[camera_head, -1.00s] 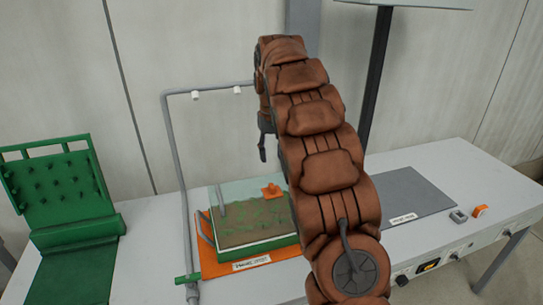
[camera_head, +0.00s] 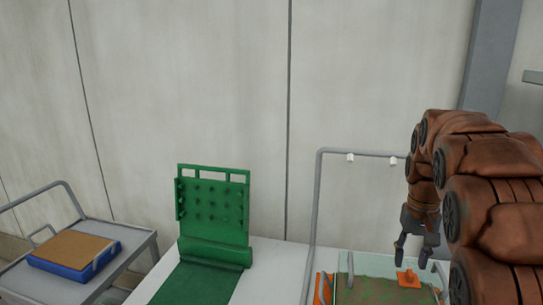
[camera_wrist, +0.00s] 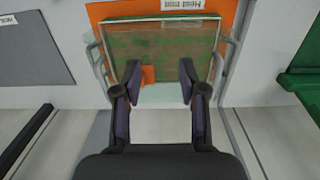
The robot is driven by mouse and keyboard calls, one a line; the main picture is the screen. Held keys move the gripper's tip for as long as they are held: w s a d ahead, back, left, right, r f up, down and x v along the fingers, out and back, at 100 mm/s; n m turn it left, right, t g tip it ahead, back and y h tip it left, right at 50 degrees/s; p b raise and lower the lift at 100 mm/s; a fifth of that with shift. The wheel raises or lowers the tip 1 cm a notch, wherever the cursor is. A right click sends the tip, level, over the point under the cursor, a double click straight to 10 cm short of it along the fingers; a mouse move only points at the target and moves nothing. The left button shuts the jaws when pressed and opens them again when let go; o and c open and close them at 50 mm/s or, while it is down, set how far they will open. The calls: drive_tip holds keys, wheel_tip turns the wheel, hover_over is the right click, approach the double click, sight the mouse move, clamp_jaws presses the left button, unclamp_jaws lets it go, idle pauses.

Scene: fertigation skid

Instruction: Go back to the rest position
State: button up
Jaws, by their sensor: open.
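My gripper (camera_head: 417,252) hangs at the end of my brown arm on the right of the head view, fingers pointing down. It is open and empty above the glass-sided tray (camera_head: 345,290), which holds green and brown matter. In the wrist view my gripper (camera_wrist: 158,82) has its two dark fingers apart, with the tray (camera_wrist: 160,20) beyond them. An orange piece (camera_head: 408,278) is at the tray; it also shows between the fingers in the wrist view (camera_wrist: 148,75). The tray's lower part is cut off in the head view.
A grey pipe frame (camera_head: 313,205) rises beside the tray. A green pegged rack (camera_head: 214,210) with a green mat (camera_head: 190,285) stands left on the white table (camera_head: 262,282). A cart (camera_head: 125,262) carrying a blue box (camera_head: 75,268) is at far left. An orange mat (camera_wrist: 235,12) lies under the tray.

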drive_tip(key=s+a+f+n, duration=0.1)
drive_tip(key=s+a, duration=0.3)
drive_tip(key=s, duration=0.6)
drive_tip(key=s+a+f+n, duration=0.1)
drive_tip(key=s+a+f, duration=0.3)
drive_tip(key=s, duration=0.6)
drive_tip(key=s+a+f+g, duration=0.1)
drive_tip(key=s+a+f, duration=0.2)
drive_tip(key=s, duration=0.7)
drive_tip(key=shift+s+a+f+n, duration=0.15)
drive_tip(key=shift+s+a+n, duration=0.2)
drive_tip(key=shift+a, duration=0.9)
drive_tip(key=shift+d, duration=0.1)
